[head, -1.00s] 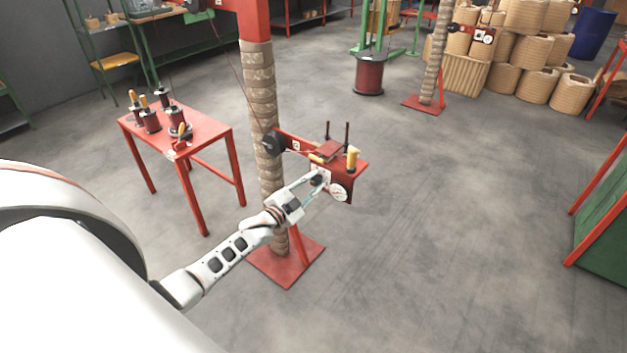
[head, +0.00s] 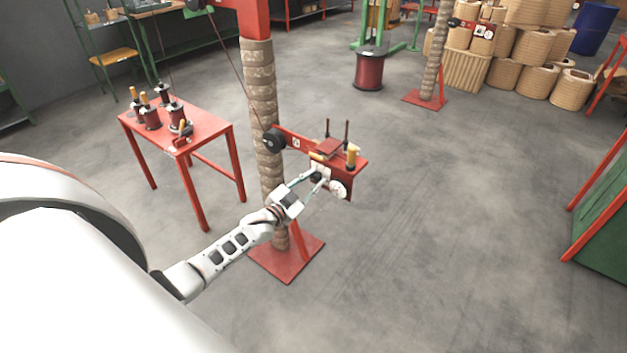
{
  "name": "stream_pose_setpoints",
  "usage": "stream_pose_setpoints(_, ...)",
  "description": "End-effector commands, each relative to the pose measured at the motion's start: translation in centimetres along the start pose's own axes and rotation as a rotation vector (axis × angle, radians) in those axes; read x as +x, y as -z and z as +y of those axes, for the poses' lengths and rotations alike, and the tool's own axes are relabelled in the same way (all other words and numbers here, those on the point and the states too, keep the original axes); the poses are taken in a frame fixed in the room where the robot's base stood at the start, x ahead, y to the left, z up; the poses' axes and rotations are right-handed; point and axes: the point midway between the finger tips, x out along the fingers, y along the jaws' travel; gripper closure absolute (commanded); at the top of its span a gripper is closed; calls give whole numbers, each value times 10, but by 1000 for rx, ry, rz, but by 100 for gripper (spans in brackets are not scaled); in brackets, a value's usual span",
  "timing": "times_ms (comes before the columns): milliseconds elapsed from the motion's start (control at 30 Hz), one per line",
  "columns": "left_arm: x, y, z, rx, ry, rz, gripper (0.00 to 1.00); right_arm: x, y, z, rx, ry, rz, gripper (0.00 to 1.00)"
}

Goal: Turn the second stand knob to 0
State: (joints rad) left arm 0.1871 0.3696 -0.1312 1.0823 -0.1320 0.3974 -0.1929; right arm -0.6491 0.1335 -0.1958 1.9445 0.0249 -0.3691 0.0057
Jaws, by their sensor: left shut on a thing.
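The near stand has a wrapped post (head: 262,92) on a red floor plate and a red bracket (head: 350,178) reaching out to the right. On the bracket's front are a dark knob (head: 316,177) and a white round dial (head: 338,189). My left gripper (head: 318,180) reaches up to the bracket, its fingers around the knob and shut on it. The knob's pointer and marks are too small to read, and the fingers partly cover it. A second, similar wrapped post with a red arm (head: 436,62) stands farther back. My right gripper is not in view.
A red table (head: 205,130) with several small coils stands left of the near post. A large dark red spool (head: 369,70) is behind. Several tan coils (head: 540,82) are stacked at the back right.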

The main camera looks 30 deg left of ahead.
Motion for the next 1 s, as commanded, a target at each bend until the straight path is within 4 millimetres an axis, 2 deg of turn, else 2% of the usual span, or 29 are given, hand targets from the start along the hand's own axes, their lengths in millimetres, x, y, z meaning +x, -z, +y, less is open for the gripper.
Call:
stream_pose_setpoints(67,0,-1,0,-1,0,-1,99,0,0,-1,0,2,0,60)
stream_pose_setpoints(100,0,-1,0,-1,0,-1,70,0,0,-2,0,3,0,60)
stream_pose_setpoints(433,-1,0,0,0,0,-1,70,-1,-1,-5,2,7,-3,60)
stream_pose_setpoints(567,-8,-1,0,0,-1,-1,70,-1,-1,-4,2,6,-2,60)
stream_pose_setpoints(667,-20,-1,1,1,-2,-2,70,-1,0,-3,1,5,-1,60)
stream_pose_setpoints(1000,-83,-1,1,-1,-1,-2,70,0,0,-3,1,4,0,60)
